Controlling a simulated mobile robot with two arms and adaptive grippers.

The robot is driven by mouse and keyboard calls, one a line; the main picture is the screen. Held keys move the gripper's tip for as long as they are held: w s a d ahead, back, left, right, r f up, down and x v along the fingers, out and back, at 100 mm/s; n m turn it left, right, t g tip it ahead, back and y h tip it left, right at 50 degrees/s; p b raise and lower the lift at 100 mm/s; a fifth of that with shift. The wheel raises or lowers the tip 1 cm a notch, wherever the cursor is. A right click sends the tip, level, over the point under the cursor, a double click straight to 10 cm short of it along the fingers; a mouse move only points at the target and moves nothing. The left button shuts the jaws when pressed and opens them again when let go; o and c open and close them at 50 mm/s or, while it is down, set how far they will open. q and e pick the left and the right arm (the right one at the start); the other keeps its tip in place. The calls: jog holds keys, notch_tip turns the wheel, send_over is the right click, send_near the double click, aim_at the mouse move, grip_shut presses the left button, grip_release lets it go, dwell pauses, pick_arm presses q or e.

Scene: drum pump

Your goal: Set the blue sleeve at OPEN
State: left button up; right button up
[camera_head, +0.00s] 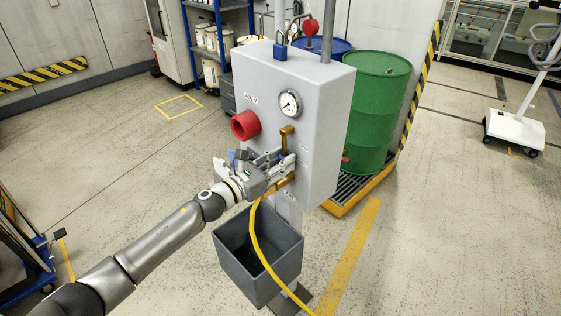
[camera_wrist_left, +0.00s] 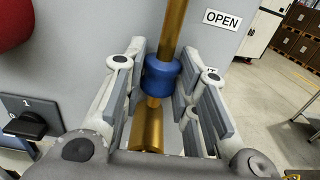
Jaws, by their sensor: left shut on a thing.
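The blue sleeve (camera_wrist_left: 160,76) is a short ring around a vertical brass rod (camera_wrist_left: 174,28) in the left wrist view. My left gripper (camera_wrist_left: 159,88) has its fingers on both sides of the sleeve and is shut on it. A white OPEN label (camera_wrist_left: 222,20) is on the grey panel, above and to the right of the sleeve. In the head view my left gripper (camera_head: 284,168) is at the front of the grey cabinet (camera_head: 320,115), at the brass pipe (camera_head: 287,137). The gripper mostly hides the sleeve there. My right gripper is not in view.
A red button (camera_head: 245,125) and a gauge (camera_head: 290,103) are on the cabinet above the gripper. A black rotary switch (camera_wrist_left: 28,125) is at left in the wrist view. A yellow hose (camera_head: 257,240) hangs over a grey bin (camera_head: 283,262). A green drum (camera_head: 376,110) stands behind.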

aim_at(280, 157)
pick_arm(q)
jog(key=shift+r+p, duration=1.25)
jog(key=shift+r, duration=0.5)
jog(key=shift+w, duration=0.1)
jog(key=shift+w+r, duration=0.1)
jog(key=shift+r, duration=0.35)
jog(key=o, duration=0.9)
jog(key=shift+f, duration=0.1)
jog(key=shift+o, duration=0.2)
jog(key=shift+f, duration=0.15)
